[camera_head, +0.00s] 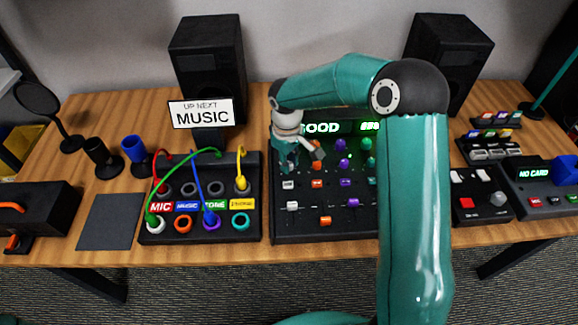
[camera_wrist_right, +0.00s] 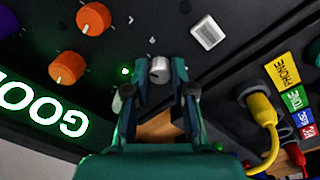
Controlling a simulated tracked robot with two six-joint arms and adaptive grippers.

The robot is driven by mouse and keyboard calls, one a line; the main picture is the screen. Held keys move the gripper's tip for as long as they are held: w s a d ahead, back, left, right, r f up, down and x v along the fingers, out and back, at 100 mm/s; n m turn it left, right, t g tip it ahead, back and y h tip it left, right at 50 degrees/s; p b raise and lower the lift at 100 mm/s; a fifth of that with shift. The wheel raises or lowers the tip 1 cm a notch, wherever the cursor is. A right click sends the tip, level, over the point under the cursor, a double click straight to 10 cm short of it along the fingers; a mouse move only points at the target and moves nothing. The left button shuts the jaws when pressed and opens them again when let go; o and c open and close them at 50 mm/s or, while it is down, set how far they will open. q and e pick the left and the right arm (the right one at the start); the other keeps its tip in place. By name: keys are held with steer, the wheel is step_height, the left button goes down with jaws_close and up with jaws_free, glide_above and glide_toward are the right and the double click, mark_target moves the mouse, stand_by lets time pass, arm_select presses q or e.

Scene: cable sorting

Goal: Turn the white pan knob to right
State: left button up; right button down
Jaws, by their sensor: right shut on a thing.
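My right gripper (camera_head: 287,167) reaches down onto the upper left of the black mixer panel (camera_head: 280,225). In the right wrist view my right gripper (camera_wrist_right: 156,75) has its two fingers on either side of the small white pan knob (camera_wrist_right: 159,70) and is shut on it. The knob stands on the panel, with a green light beside it. In the head view the gripper hides the knob. My left gripper is not in view.
Orange knobs (camera_wrist_right: 67,67) and a white square button (camera_wrist_right: 207,33) are near the gripper. The patch box (camera_head: 251,222) with coloured cables stands left of the mixer. A lit GOOD display (camera_head: 321,128) is at the mixer's back.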

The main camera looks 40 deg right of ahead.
steer(key=shift+w+m+b, duration=0.1)
steer(key=shift+m+b, duration=0.7)
steer(key=shift+m, duration=1.2)
steer(key=shift+r, duration=0.1)
steer(key=c, duration=1)
jaws_free()
steer(key=r, duration=1.1)
steer(key=shift+a+r, duration=0.25)
steer(key=shift+r, duration=0.15)
